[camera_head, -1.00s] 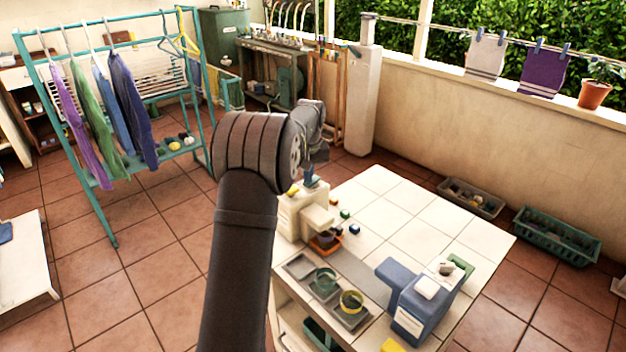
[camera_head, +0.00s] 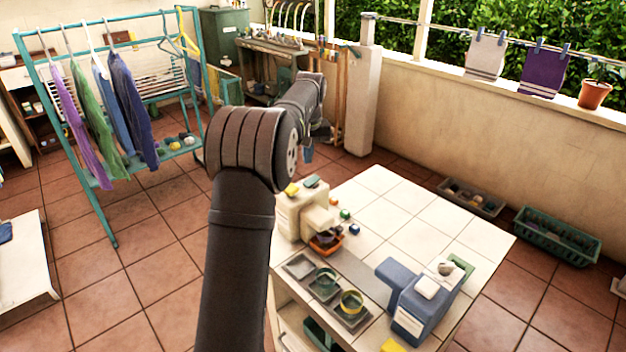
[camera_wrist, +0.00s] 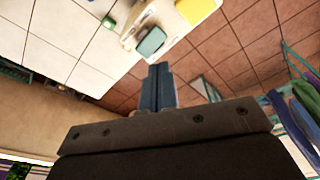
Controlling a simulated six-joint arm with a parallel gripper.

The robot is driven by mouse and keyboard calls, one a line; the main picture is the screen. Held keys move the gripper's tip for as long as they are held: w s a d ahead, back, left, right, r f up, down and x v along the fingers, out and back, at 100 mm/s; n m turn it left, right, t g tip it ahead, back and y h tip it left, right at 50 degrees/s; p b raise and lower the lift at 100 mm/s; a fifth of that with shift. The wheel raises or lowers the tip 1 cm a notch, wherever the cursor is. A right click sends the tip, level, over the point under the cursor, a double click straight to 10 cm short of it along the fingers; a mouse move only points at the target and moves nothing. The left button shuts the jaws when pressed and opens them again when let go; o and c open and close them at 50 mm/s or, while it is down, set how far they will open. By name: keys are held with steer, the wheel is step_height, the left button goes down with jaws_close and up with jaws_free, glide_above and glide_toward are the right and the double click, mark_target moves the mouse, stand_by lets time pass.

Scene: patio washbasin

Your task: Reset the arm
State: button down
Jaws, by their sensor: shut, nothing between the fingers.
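My gripper (camera_wrist: 158,88) shows in the wrist view with its blue-grey fingers together and nothing between them. In the head view my arm rises at the centre and bends away, and the gripper tip (camera_head: 308,152) shows small beyond the far edge of the tiled table (camera_head: 425,215). The gripper is in the air, apart from the table and the things on it. In the wrist view a green block (camera_wrist: 152,41) and a yellow block (camera_wrist: 197,10) lie on a cream machine just beyond the fingers.
The table carries a cream machine (camera_head: 290,215), a blue dispenser (camera_head: 420,312) and green and yellow bowls (camera_head: 351,302). A teal clothes rack (camera_head: 72,165) stands at the left. A workbench (camera_head: 262,48) and a white pillar (camera_head: 362,105) are behind. Crates (camera_head: 555,237) line the wall.

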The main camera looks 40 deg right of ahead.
mark_target(307, 182)
steer(key=shift+r, duration=0.1)
step_height(307, 182, down, 7)
steer(key=shift+r, duration=0.1)
stand_by(0.6)
step_height(307, 182, up, 13)
steer(key=s+n, duration=0.2)
steer(key=n, duration=0.1)
steer(key=shift+r+n+h, duration=0.2)
steer(key=shift+n+h, duration=0.1)
steer(key=shift+n, duration=0.1)
stand_by(0.9)
steer(key=shift+s+a, duration=0.1)
